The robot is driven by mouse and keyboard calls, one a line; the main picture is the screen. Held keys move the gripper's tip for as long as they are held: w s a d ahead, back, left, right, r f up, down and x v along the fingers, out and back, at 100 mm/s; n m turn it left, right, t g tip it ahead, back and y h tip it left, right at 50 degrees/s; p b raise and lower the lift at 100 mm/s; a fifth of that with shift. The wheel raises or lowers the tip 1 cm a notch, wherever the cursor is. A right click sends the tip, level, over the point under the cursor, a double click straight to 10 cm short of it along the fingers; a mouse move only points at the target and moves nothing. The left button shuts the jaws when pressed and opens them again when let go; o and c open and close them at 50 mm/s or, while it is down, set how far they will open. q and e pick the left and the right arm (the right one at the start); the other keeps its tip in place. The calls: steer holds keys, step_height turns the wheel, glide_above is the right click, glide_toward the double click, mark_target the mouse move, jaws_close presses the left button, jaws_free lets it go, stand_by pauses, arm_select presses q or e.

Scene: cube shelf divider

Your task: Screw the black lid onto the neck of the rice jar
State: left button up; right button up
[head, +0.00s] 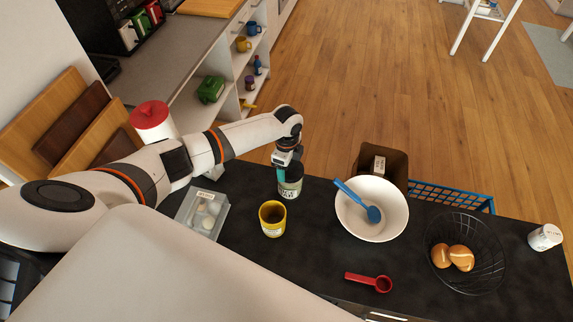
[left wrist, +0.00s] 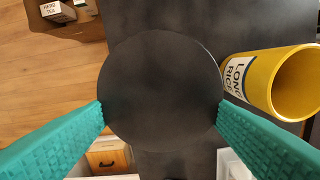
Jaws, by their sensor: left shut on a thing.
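My left gripper (head: 285,163) has its teal fingers shut on the black lid (left wrist: 165,90), a flat round disc that fills the middle of the left wrist view. My right gripper is out of view.
A tray with pale items (head: 203,212) lies left of the yellow container. A white bowl (head: 372,222) with a blue spoon, a red scoop (head: 369,282) and a black wire basket (head: 466,270) with buns are to the right. A brown box (head: 362,160) stands beyond the bowl.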

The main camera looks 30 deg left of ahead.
arm_select(q)
steer(key=shift+w+m, duration=0.15)
steer(key=shift+m, duration=1.05)
steer(key=o, duration=1)
steer(key=shift+d, duration=0.6)
